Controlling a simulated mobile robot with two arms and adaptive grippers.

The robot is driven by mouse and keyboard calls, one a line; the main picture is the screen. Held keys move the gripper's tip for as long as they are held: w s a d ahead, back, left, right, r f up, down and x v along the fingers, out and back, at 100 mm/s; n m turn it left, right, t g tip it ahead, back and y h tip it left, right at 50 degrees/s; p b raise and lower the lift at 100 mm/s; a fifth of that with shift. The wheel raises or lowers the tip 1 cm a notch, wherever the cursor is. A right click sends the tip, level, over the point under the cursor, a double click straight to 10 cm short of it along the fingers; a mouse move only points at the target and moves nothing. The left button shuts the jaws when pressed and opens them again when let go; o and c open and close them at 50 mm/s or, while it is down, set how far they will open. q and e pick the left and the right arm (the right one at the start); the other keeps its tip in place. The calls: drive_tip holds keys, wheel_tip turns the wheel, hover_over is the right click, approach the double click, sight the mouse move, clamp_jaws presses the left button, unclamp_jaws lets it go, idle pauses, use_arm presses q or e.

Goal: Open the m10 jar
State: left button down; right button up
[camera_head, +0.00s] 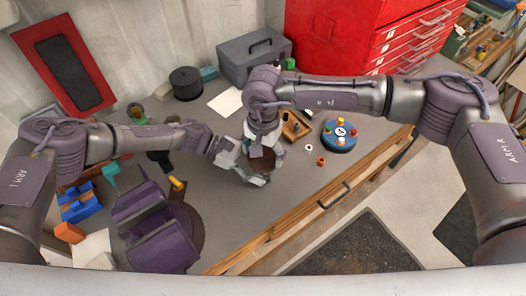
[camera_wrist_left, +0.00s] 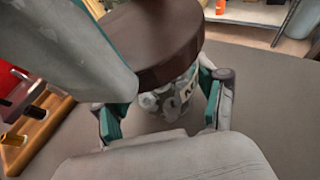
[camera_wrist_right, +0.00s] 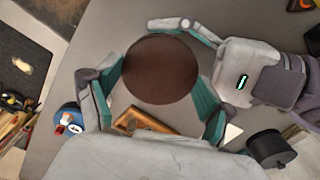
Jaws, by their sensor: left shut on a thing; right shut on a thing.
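The jar is a clear glass body (camera_wrist_left: 168,98) with metal pieces inside and a partly readable label, in the left wrist view. Its wide brown lid (camera_wrist_right: 160,68) sits on top; the lid also shows in the head view (camera_head: 262,161). My left gripper (camera_wrist_left: 162,112) is shut around the glass body, with teal pads on both sides. My right gripper (camera_wrist_right: 160,92) is shut on the lid from above, its teal pads at opposite sides of the rim. The arms hide part of the jar in the head view. Whether the lid is loose I cannot tell.
A wooden tray (camera_head: 304,123) and a round blue stand (camera_head: 338,144) with small coloured pieces are right of the jar. A grey toolbox (camera_head: 250,62) and black roll (camera_head: 186,84) stand behind. A purple holder (camera_head: 150,225) is at front left. The grey worktop ends at a wooden edge.

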use_arm(q)
drive_tip(key=shift+s+d+r, duration=0.15)
use_arm(e)
drive_tip(key=shift+d+f+n, duration=0.1)
drive_tip(key=shift+f+n, duration=0.25)
drive_tip(key=shift+n, duration=0.65)
drive_tip(key=shift+r, duration=0.2)
use_arm(q)
drive_tip(key=shift+w, duration=0.25)
use_arm(e)
drive_tip(key=shift+w+r, duration=0.1)
drive_tip(key=shift+r, duration=1.05)
drive_tip(key=shift+r, duration=2)
use_arm(q)
unclamp_jaws()
use_arm(e)
drive_tip(key=shift+c, duration=0.2)
